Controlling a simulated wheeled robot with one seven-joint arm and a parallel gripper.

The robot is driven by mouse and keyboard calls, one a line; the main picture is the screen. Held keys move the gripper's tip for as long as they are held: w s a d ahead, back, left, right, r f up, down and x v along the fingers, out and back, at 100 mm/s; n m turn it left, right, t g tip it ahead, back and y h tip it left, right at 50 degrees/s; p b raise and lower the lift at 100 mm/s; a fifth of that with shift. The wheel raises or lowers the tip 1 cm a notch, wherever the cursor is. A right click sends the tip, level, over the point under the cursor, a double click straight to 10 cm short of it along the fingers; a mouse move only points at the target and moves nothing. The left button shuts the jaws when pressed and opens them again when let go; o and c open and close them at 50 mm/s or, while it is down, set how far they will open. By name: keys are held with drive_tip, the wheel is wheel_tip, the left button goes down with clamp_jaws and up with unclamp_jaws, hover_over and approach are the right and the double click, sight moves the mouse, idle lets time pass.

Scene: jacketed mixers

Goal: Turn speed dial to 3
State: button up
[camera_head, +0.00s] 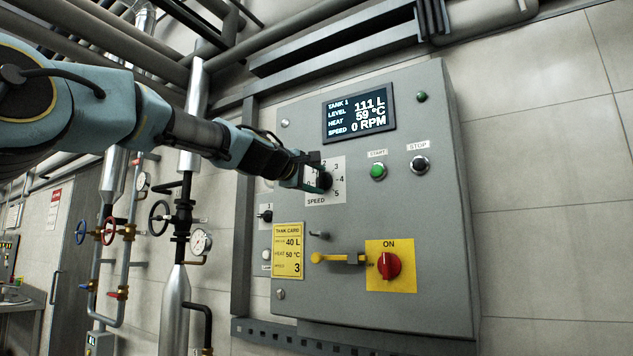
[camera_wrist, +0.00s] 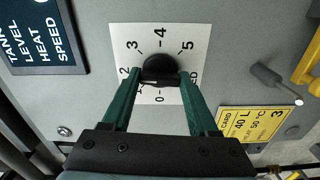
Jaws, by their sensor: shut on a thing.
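The black speed dial (camera_wrist: 160,67) sits on a white scale plate with numbers up to 5, on the grey control panel (camera_head: 405,205). My gripper (camera_wrist: 158,78) has one green finger on each side of the dial and is shut on it. In the head view, my gripper (camera_head: 320,179) reaches in from the left and hides part of the dial and the low numbers. I cannot tell clearly which number the dial points at. The display (camera_head: 359,114) reads 111 L, 59 °C and speed 0 RPM.
A green start button (camera_head: 377,171) and a black stop button (camera_head: 420,163) are right of the dial. Below are a yellow tank card (camera_head: 288,250) showing speed 3, a yellow lever (camera_head: 335,258) and a red rotary switch (camera_head: 389,265) marked ON. Pipes and valves stand at the left.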

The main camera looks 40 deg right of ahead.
drive_tip(key=m+b, duration=0.2)
drive_tip(key=m, duration=0.2)
drive_tip(key=shift+f, duration=0.2)
drive_tip(key=shift+r+m+b, duration=0.1)
drive_tip(key=shift+m+b, duration=1.2)
drive_tip(key=shift+m, duration=0.6)
drive_tip(key=o, duration=1.4)
drive_tip(key=shift+r, duration=0.1)
drive_tip(key=shift+b+v, duration=3.95)
drive_tip(key=shift+v, duration=1.45)
